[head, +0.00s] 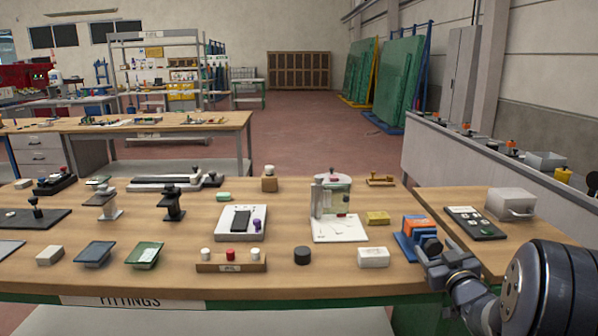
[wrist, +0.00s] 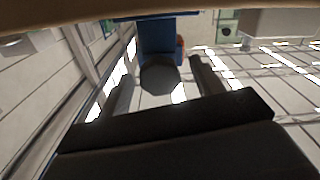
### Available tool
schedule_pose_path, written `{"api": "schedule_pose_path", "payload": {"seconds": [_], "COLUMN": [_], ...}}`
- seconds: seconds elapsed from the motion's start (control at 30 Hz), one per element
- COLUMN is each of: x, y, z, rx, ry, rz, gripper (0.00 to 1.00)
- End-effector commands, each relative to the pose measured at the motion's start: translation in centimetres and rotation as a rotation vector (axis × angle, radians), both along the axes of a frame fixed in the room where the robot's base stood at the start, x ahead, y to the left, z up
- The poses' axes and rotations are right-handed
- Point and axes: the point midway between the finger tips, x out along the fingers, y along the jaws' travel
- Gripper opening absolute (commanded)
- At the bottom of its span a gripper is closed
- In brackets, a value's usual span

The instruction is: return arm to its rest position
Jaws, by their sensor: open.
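My gripper (head: 444,262) is low at the right of the head view, by the front right part of the wooden bench (head: 290,268). It appears right beside a blue stand with orange blocks and a dark round end (head: 411,240). In the wrist view my gripper (wrist: 160,82) has its two dark fingers spread apart. The blue stand (wrist: 158,35) shows beyond them, with its dark round end between the fingers in the picture. I cannot tell whether the fingers touch it. Nothing is clearly held.
A white block (head: 373,257), a dark puck (head: 302,256) and a yellow block (head: 377,218) lie left of my gripper. A grey box with a handle (head: 511,203) and a dark panel (head: 474,222) stand to the right. Open floor (head: 310,120) lies beyond the bench.

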Motion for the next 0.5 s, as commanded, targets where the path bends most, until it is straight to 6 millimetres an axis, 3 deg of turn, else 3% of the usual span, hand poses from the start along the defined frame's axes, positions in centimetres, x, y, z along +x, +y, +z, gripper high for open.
{"api": "schedule_pose_path", "payload": {"seconds": [0.5], "x": [-0.03], "y": [0.01], "z": [-0.25], "rx": [-0.517], "ry": [-0.020], "rz": [0.000], "gripper": [0.63]}}
